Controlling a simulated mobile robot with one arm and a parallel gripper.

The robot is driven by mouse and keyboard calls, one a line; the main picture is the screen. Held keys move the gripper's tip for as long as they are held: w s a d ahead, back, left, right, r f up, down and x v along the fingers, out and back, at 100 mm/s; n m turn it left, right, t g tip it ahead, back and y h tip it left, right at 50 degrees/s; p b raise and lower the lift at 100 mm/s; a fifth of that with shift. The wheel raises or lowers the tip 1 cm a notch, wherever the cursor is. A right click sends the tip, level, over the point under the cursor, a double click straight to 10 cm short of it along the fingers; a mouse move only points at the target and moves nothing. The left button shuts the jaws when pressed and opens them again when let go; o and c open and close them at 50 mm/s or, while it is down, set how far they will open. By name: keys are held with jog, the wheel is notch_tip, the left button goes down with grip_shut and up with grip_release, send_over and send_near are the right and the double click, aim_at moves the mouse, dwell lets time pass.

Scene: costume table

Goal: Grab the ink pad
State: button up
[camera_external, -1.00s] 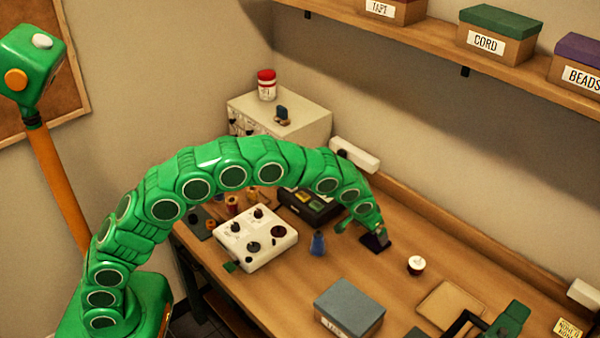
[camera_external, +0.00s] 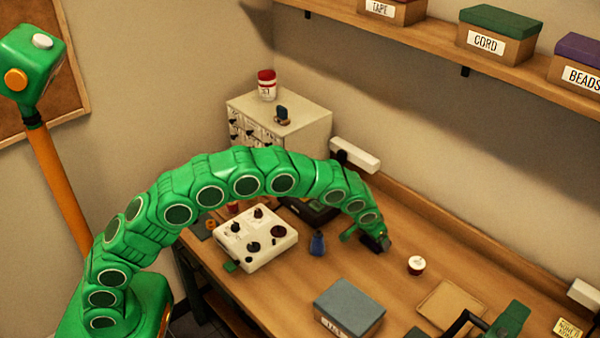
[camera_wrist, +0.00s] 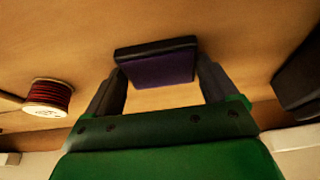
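The ink pad (camera_wrist: 157,66) is a flat block with a purple face and a black edge, close in front of my gripper in the wrist view. My gripper (camera_wrist: 161,76) is open, with one dark finger at each side of the pad. I cannot tell whether either finger touches it. In the external view, my gripper (camera_external: 377,240) is low over the table, right of the blue bottle. The pad there is mostly hidden by the gripper or merges with its dark fingers.
A spool of dark red thread (camera_wrist: 47,97) lies left in the wrist view, a dark object (camera_wrist: 301,78) right. On the table (camera_external: 330,268) are a white control box (camera_external: 268,255), a blue bottle (camera_external: 317,244), a small round white-topped item (camera_external: 416,265) and a grey-lidded box (camera_external: 350,303).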

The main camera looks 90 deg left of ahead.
aim_at(371, 241)
jog(key=c, duration=0.5)
jog(key=shift+r, duration=1.45)
jog(key=shift+s+d+r, duration=0.15)
jog(key=shift+s+r, duration=0.25)
jog(key=shift+r, duration=0.2)
jog(key=s+d+r, duration=0.5)
jog(key=s+r, duration=0.4)
jog(key=s, duration=0.3)
